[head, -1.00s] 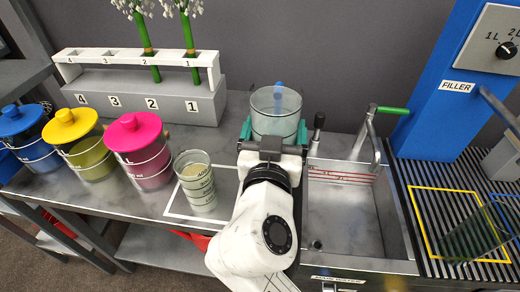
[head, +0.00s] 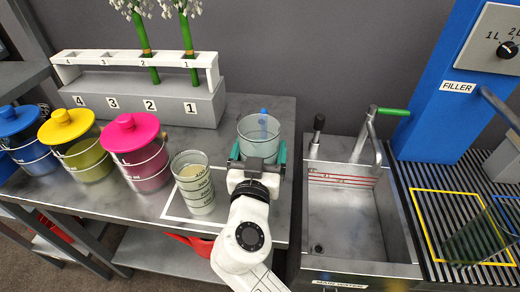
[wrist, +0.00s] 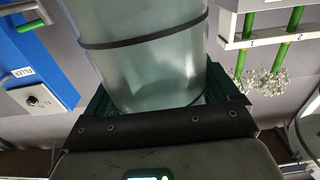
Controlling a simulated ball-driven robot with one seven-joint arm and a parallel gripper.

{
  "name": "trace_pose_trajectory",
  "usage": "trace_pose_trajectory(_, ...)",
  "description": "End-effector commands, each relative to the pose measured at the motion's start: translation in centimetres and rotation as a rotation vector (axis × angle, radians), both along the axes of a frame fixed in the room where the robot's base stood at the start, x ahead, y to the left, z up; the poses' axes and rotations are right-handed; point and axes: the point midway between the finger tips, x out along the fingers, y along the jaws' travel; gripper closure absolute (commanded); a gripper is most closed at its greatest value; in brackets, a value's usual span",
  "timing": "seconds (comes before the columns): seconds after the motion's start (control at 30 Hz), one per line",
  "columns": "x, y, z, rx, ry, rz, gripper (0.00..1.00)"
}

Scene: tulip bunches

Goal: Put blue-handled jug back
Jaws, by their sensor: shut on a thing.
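The blue-handled jug (head: 260,134) is a clear, bluish cylinder with a dark band. Its blue handle (head: 264,114) is on the far side. My gripper (head: 257,155) is shut around the jug's near side, with a teal finger on each flank. In the wrist view the jug (wrist: 145,60) fills the middle, upright between the fingers. The jug is over the table at the right of the white outlined square, near the sink's left side. I cannot tell whether its base touches the table. A measuring beaker (head: 194,182) with pale contents stands in the white outline, left of my gripper.
Pink (head: 134,145), yellow (head: 78,143) and blue-lidded (head: 27,141) buckets stand at the left. A numbered rack (head: 150,97) holds flower stems behind. The sink (head: 345,220) and blue filler (head: 440,90) are right. Bare table (head: 235,108) lies behind the jug.

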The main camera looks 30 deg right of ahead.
Motion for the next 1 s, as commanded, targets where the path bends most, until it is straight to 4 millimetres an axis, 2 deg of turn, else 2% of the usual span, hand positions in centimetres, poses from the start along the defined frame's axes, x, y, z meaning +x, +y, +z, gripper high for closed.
trace_pose_trajectory(0.23, 0.0, 0.0, -0.2, 0.0, -0.004, 0.0, 0.85)
trace_pose_trajectory(0.27, 0.0, 0.0, -0.2, 0.0, 0.0, 0.0, 0.09)
trace_pose_trajectory(0.33, 0.0, 0.0, -0.2, 0.0, 0.0, 0.0, 0.03)
trace_pose_trajectory(0.37, 0.0, 0.0, -0.2, 0.0, 0.0, 0.0, 0.0)
trace_pose_trajectory(0.7, 0.0, 0.0, 0.3, 0.001, 0.001, 0.0, 0.0)
trace_pose_trajectory(0.87, -2.0, 1.6, -0.1, 0.001, 0.002, 0.004, 0.0)
trace_pose_trajectory(1.0, -4.5, 3.4, -0.1, 0.001, 0.002, 0.005, 0.0)
